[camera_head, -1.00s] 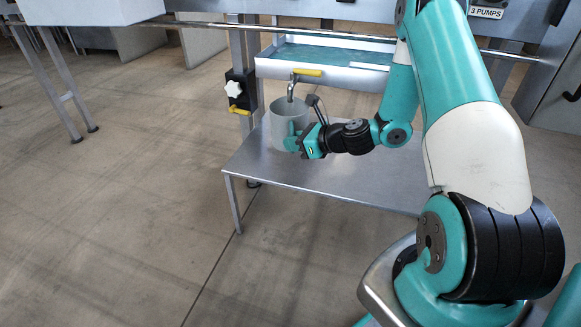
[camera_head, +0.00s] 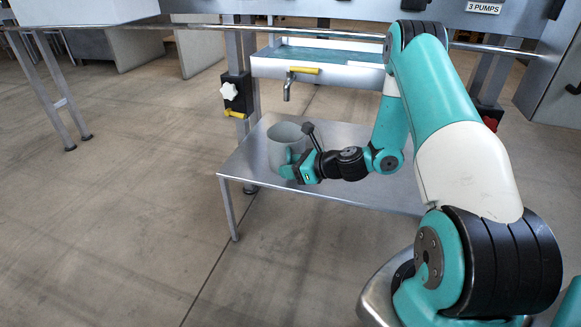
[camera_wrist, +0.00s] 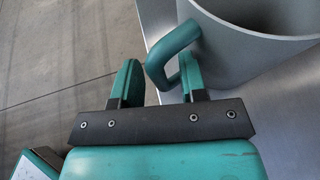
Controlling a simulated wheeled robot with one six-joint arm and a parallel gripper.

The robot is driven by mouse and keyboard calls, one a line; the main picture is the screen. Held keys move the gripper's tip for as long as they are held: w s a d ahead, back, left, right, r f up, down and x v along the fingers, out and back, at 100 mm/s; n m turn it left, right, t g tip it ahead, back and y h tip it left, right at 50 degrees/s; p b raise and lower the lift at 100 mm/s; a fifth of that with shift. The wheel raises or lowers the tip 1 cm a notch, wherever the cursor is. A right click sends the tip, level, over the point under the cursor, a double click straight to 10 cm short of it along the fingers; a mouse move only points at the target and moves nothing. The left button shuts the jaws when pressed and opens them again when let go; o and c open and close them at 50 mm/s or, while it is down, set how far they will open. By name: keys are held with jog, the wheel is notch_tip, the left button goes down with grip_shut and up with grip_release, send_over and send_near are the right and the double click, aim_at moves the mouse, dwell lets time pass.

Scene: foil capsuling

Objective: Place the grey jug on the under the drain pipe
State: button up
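The grey jug (camera_head: 286,150) is upright over the left part of the metal table, in front of and below the drain pipe (camera_head: 288,88). Its rim is apart from the pipe's tip in the head view. I cannot tell whether its base touches the table. My gripper (camera_head: 292,170) is at the jug's near right side. In the wrist view, the jug (camera_wrist: 240,50) fills the upper right, and its teal handle (camera_wrist: 160,58) lies between the two fingers of my gripper (camera_wrist: 160,82).
The low metal table (camera_head: 245,165) has free room to the right of the jug. A shallow tray (camera_head: 320,70) hangs above it, with a yellow-handled tap (camera_head: 304,70) on its front. A post with a white knob (camera_head: 229,91) stands at the left.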

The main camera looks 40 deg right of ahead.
jog(key=shift+r, duration=0.2)
jog(key=p+v, duration=0.4)
jog(key=v, duration=0.8)
jog(key=s+a+r+n+g+y, duration=0.1)
jog(key=a+r+n+g, duration=0.5)
jog(key=a+n, duration=0.4)
jog(key=s+a+r+n+g+y, duration=0.25)
jog(key=a+r+n, duration=0.45)
jog(key=a+n, duration=0.35)
jog(key=s+a+r+n+g+h, duration=0.1)
jog(key=s+a+r+n+h, duration=0.1)
jog(key=s+n, duration=0.5)
jog(key=s+a+r+n+g+h, duration=0.2)
jog(key=s+a+r+n, duration=0.3)
jog(key=n, duration=0.5)
jog(key=s+r+h, duration=0.1)
jog(key=s+r, duration=0.1)
jog(key=s, duration=0.1)
jog(key=shift+s+a+r+h, duration=0.2)
jog(key=shift+s+h, duration=0.1)
jog(key=shift+h, duration=0.05)
jog(key=shift+g, duration=0.25)
